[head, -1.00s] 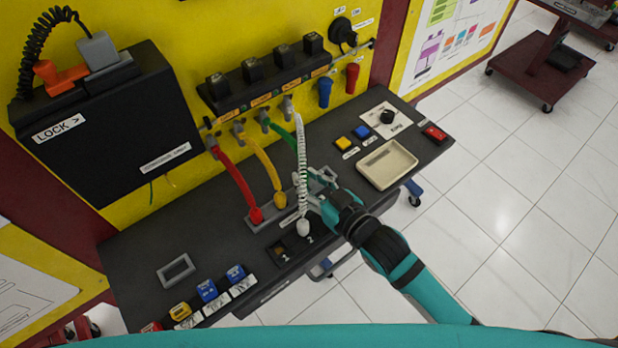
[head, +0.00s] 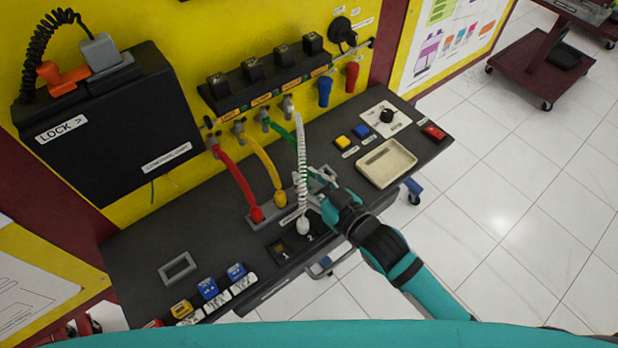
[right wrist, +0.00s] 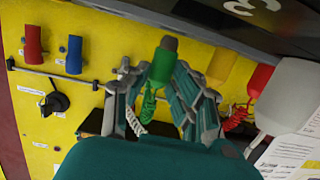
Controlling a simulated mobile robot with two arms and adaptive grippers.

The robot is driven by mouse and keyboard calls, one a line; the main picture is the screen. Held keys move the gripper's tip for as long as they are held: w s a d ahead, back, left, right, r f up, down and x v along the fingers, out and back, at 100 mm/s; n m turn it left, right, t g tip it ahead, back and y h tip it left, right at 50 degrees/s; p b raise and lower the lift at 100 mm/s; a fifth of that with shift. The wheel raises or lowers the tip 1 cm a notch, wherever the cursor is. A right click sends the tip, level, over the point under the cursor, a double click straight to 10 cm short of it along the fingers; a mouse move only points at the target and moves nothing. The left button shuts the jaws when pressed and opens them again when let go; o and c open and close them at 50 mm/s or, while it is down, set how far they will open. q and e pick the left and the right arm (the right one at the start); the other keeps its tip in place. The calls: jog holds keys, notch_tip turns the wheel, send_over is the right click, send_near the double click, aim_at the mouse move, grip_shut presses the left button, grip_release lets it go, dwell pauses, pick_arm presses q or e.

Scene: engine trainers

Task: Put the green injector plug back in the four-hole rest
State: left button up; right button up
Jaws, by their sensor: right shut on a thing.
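The green injector plug (right wrist: 160,68) is between the two fingers of my right gripper (right wrist: 168,82), which is shut on it in the right wrist view. In the head view my right gripper (head: 318,190) is over the right part of the grey four-hole rest (head: 254,224), and the plug is hidden there by the gripper and the white cord. The green cord (head: 279,128) runs down to it from the wall. Red (head: 256,214) and yellow (head: 280,198) plugs stand in the rest. I cannot tell whether the green plug touches the rest. My left gripper is not in view.
A white plug (head: 303,225) stands at the two-place block marked 1 and 2, close in front of my right gripper; its coiled cord crosses before the gripper. A beige tray (head: 408,160) lies to the right. The desk's left part (head: 145,240) is mostly clear.

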jog(key=shift+f+b, duration=0.5)
jog(key=shift+f, duration=0.35)
dwell(0.3)
jog(key=o, duration=0.7)
jog(key=shift+s+d+r+p, duration=0.5)
jog(key=shift+s+p, duration=0.15)
jog(key=shift+p, duration=0.15)
jog(key=shift+p+v, duration=0.9)
jog(key=shift+v, duration=0.6)
jog(key=shift+r, duration=0.2)
notch_tip(320, 180, up, 5)
jog(key=p, duration=0.5)
jog(key=shift+r+p, duration=0.15)
jog(key=shift+p, duration=0.15)
